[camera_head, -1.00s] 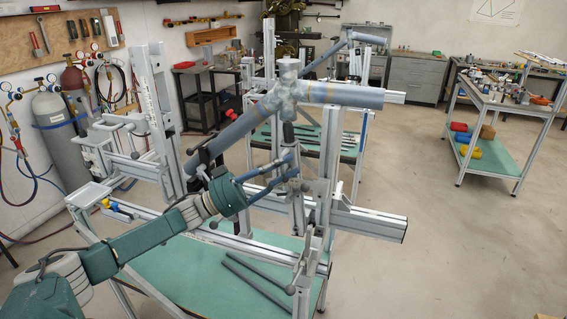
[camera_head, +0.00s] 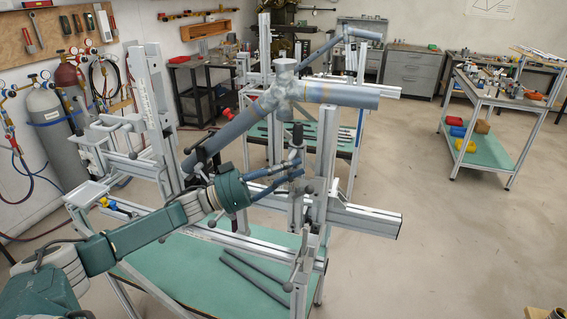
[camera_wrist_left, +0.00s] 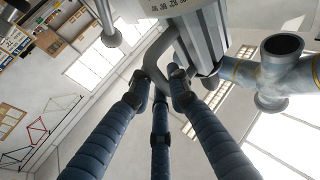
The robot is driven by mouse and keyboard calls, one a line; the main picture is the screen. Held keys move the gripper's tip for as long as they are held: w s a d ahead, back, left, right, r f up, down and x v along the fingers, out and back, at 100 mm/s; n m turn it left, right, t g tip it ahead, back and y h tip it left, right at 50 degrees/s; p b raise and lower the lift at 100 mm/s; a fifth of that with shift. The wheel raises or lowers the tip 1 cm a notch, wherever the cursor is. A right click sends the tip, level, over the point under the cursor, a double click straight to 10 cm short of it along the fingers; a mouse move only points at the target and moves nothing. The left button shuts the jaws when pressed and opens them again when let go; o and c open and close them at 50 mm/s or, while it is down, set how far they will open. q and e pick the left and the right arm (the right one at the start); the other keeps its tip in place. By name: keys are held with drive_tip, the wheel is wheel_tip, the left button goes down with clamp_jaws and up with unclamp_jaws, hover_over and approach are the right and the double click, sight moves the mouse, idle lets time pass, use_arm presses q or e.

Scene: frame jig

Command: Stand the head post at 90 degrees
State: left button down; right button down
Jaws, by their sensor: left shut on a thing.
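An aluminium upright (camera_head: 327,150), which I take for the head post, stands on the right part of the jig, close to vertical; its exact angle cannot be read. My left gripper (camera_head: 298,168) is just left of it, below the frame tubes. In the left wrist view, the ribbed blue fingers of the gripper (camera_wrist_left: 165,88) are shut on a bent grey handle (camera_wrist_left: 155,55) beside a metal profile (camera_wrist_left: 207,40) with a label plate. A slim black-topped part (camera_head: 297,136) rises above the fingertips. My right gripper is not in view.
A grey tube frame (camera_head: 340,95) passes above the gripper; its joint (camera_wrist_left: 272,72) is close in the left wrist view. Another upright (camera_head: 150,105) stands at left. The jig's rail (camera_head: 365,217) extends right. Two dark rods (camera_head: 255,278) lie on the green shelf. Floor is open at right.

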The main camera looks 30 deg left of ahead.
use_arm(q)
drive_tip(key=c, duration=1.9)
unclamp_jaws()
drive_tip(key=shift+d, duration=0.2)
drive_tip(key=shift+w, duration=0.1)
drive_tip(key=v, duration=1.2)
